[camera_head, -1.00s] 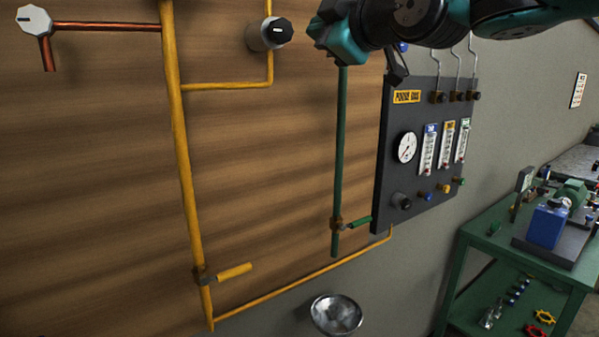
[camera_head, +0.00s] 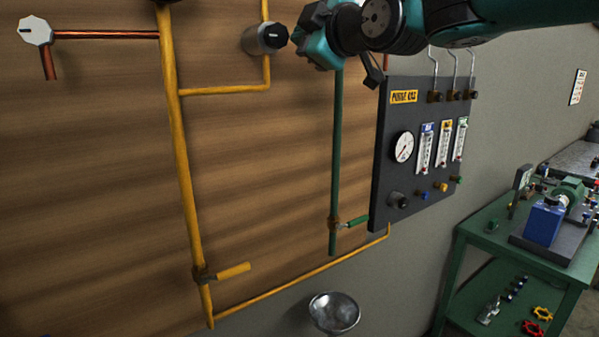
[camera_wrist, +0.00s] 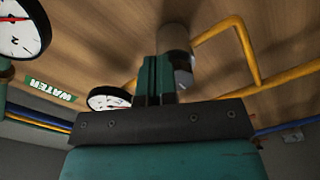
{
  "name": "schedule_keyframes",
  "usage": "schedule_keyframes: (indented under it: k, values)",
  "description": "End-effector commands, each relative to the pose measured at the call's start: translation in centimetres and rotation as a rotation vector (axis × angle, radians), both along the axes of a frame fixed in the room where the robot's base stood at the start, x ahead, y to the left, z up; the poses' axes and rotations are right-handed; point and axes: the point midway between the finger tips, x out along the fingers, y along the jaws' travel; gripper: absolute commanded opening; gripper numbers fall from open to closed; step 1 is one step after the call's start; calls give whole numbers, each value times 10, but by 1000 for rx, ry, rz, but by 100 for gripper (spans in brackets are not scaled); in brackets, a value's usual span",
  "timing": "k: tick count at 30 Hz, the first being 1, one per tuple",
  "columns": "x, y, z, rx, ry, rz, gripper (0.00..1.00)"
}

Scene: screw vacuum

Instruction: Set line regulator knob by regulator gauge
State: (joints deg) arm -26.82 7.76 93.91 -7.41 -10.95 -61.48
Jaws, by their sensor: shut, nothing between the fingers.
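The line regulator knob (camera_head: 277,37) is a dark knob with a light mark on a grey cylinder, mounted on the yellow pipe. It also shows in the wrist view, right behind my fingers (camera_wrist: 175,50). My gripper (camera_head: 301,36) is shut and empty, just right of the knob in the head view; I cannot tell whether it touches. In the wrist view, the closed fingers (camera_wrist: 155,78) partly overlap the cylinder. A white gauge (camera_wrist: 108,98) shows left of the fingers, and a larger gauge (camera_wrist: 20,30) with a red needle at upper left. Which is the regulator gauge is unclear.
A dark panel (camera_head: 382,165) at right carries another gauge (camera_head: 402,146), flow tubes and a knob (camera_head: 399,201). A yellow pipe (camera_head: 184,150) and a green pipe (camera_head: 336,150) run down the wooden wall. A green bench (camera_head: 490,225) stands at far right.

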Motion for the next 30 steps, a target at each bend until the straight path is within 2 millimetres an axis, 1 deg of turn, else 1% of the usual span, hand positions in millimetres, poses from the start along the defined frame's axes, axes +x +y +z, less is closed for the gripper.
schedule_keyframes:
  k: [1,12,30]
  values:
    - [1,2,6,12,-14,-2,0]
    - [-1,9,6,10,-13,1,0]
    - [-3,22,-3,3,-14,6,0]
